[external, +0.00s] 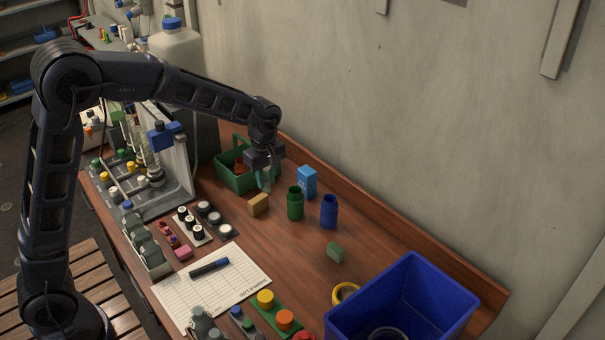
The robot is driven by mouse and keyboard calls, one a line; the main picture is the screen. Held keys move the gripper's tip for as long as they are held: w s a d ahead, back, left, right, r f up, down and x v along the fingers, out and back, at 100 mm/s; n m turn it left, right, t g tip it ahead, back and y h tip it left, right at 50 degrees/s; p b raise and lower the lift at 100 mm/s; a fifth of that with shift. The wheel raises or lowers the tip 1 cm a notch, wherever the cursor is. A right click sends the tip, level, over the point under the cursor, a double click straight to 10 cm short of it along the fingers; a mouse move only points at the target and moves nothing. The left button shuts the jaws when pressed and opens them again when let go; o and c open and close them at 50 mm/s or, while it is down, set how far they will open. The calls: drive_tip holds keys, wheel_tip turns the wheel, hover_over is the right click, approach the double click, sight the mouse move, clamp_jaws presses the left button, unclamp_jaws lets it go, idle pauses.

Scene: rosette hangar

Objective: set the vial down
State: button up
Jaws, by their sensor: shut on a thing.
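My gripper (265,174) points down near the back of the wooden table, beside the right end of the green basket (236,182). It is shut on what appears to be the vial, a small pale grey-green shape between the fingers. The fingers hide most of it, and I cannot tell whether its bottom touches the table. A tan block (259,205) lies just in front of the gripper, and a light blue carton (307,181) stands to its right.
A green bottle (295,204) and a blue bottle (329,212) stand to the right. A green block (336,252), yellow ring (345,293) and large blue bin (402,306) are further right. A log sheet (211,290) lies in front. The table (262,243) is clear around its middle.

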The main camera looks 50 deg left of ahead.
drive_tip(key=shift+w+d+r, duration=0.15)
drive_tip(key=shift+r, duration=0.2)
drive_tip(key=w+d+n, duration=0.2)
drive_tip(key=w+d, duration=0.8)
drive_tip(key=d, duration=0.2)
drive_tip(key=f, duration=1.9)
drive_tip(key=shift+s+a+f, duration=0.15)
drive_tip(key=shift+a+f, duration=0.05)
drive_tip(key=shift+f, duration=0.1)
drive_tip(key=o, duration=1)
drive_tip(key=shift+c, duration=0.2)
